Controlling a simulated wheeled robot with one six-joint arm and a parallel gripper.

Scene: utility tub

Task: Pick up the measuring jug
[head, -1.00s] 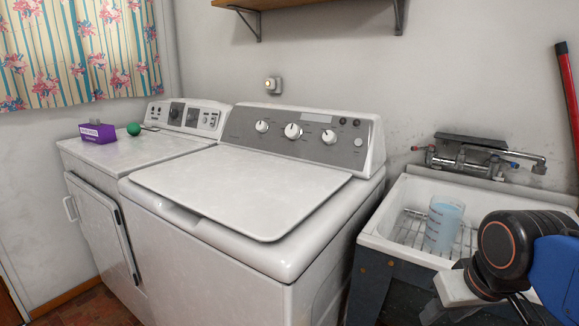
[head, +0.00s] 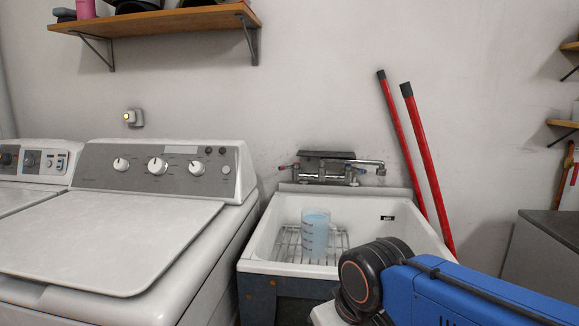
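The measuring jug (head: 315,234) is clear with dark markings and holds pale blue liquid. It stands upright on a wire rack (head: 290,243) inside the white utility tub (head: 262,238). Its lower front is close to the tub's front rim in the picture. My arm's dark joint and blue link show at the lower right, in front of the tub. My gripper's fingers are not visible in the head view.
A wall tap (head: 335,168) sits above the tub's back edge. Two red poles (head: 428,170) lean on the wall to the right. A washing machine (head: 130,235) stands left of the tub, under a wooden shelf (head: 150,22). A dark counter (head: 550,228) is at the right.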

